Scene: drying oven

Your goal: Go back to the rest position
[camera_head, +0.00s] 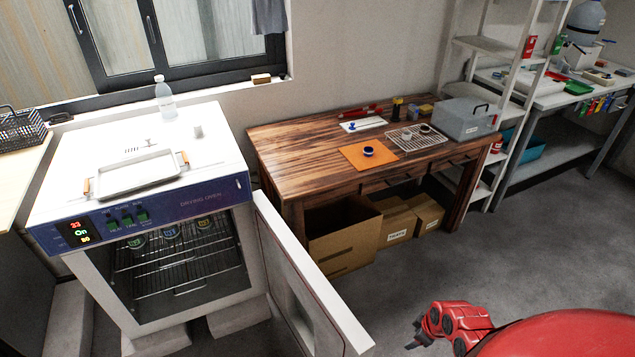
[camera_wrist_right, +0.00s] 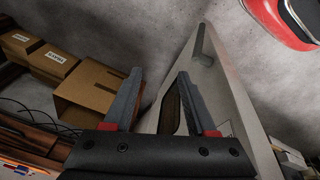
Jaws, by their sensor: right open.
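My right gripper (camera_head: 420,335) is at the lower right of the head view, in front of the open oven door and apart from it. In the right wrist view my right gripper (camera_wrist_right: 157,100) is open, with nothing between its two grey fingers. The drying oven (camera_head: 140,215) stands at the left with its display lit. Its door (camera_head: 305,285) is swung wide open, and it also shows in the right wrist view (camera_wrist_right: 215,90) beyond the fingers. Inside are wire racks (camera_head: 180,265) and several labelled jars near the top. My left gripper is not in view.
A metal tray (camera_head: 135,175) and a bottle (camera_head: 165,98) stand on the oven. A wooden table (camera_head: 300,150) bears an orange mat (camera_head: 355,160), a wire rack (camera_head: 416,142) and a grey toolbox (camera_head: 465,120). Cardboard boxes (camera_head: 343,240) sit beneath it. The floor at right is clear.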

